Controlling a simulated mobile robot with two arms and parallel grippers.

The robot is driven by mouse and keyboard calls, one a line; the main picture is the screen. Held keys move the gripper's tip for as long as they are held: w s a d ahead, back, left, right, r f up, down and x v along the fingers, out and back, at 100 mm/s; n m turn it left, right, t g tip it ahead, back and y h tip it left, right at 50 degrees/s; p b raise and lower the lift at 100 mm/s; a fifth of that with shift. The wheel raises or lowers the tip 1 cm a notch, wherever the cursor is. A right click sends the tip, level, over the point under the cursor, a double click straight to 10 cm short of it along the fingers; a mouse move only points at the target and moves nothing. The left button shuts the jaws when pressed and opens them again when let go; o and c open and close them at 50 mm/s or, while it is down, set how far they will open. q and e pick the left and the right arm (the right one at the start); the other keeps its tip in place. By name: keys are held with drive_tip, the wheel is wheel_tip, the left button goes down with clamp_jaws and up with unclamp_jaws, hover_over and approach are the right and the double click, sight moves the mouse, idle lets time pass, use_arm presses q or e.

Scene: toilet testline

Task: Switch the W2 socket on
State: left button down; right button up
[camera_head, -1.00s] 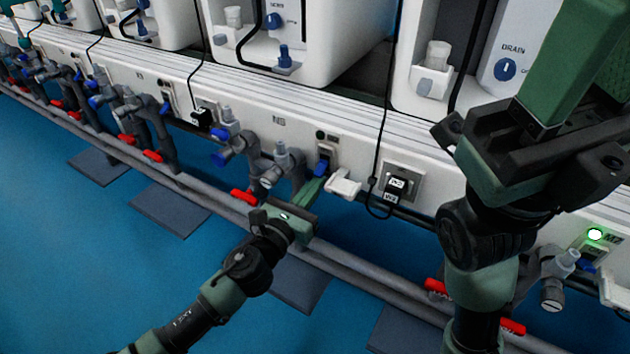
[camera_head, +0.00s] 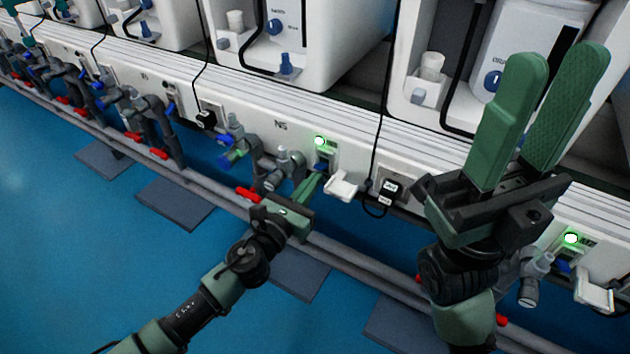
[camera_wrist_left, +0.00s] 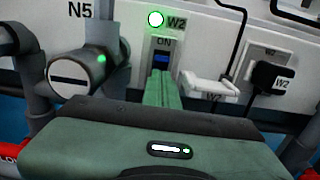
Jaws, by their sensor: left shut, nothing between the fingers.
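The W2 socket switch (camera_wrist_left: 162,62) is a blue rocker under an "ON" label in the left wrist view. Its indicator lamp (camera_wrist_left: 156,19), beside the "W2" label, glows green; the lamp also shows lit in the head view (camera_head: 319,141). My left gripper (camera_head: 318,179) is shut and empty, its fingertips at the lower part of the switch; the fingers also show in the left wrist view (camera_wrist_left: 162,80). Contact cannot be told for certain. The W2 plug (camera_wrist_left: 271,76) sits in its socket to the right. My right gripper (camera_head: 541,108) is open and empty, raised at the right.
A white bracket (camera_wrist_left: 210,86) sticks out just right of the left fingers. Grey valves (camera_head: 285,165) stand close on the left. A pipe (camera_head: 370,277) runs low along the wall. Another green lamp (camera_head: 571,238) is lit at the right. Blue floor lies open at left.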

use_arm(q)
drive_tip(key=v, duration=0.7)
drive_tip(key=shift+s+a+p, duration=0.2)
drive_tip(key=shift+s+p, duration=0.15)
drive_tip(key=shift+f, duration=0.15)
